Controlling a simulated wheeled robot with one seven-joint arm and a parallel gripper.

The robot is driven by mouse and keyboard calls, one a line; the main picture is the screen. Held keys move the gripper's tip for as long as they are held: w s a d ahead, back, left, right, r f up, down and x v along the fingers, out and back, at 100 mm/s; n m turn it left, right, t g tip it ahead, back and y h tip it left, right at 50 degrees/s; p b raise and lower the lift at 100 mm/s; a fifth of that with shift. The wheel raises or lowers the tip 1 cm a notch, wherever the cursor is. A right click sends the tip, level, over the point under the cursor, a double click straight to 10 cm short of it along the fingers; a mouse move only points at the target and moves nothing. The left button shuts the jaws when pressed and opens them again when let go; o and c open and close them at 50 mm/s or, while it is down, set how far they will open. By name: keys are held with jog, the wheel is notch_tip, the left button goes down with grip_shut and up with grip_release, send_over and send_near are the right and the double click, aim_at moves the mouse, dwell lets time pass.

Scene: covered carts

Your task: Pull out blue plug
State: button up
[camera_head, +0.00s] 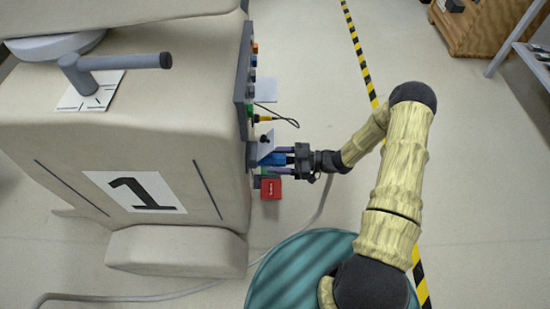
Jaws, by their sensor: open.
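The blue plug (279,159) sits at the side panel of the covered cart, low on the panel. My gripper (280,160) reaches in from the right, with its fingers on either side of the blue plug. The jaws are open. I cannot tell whether the fingers touch the plug. The fingers hide part of the plug, and its seat in the panel is not clear.
The cart (160,120) with a "1" label fills the left. Its dark panel (242,75) carries colored connectors. A yellow plug (265,118) with a black cable is above my gripper, a red box (271,189) below. A grey hose crosses the floor.

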aim_at(289, 163)
jog(key=a, duration=0.1)
jog(key=s+a, duration=0.1)
jog(key=a+g, duration=0.1)
jog(key=shift+s+r, duration=0.25)
jog(key=shift+r, duration=0.1)
grip_shut()
jog(key=shift+d, duration=0.55)
jog(key=shift+d+r, duration=0.15)
jog(key=shift+d, duration=2.4)
jog(key=shift+w, duration=0.1)
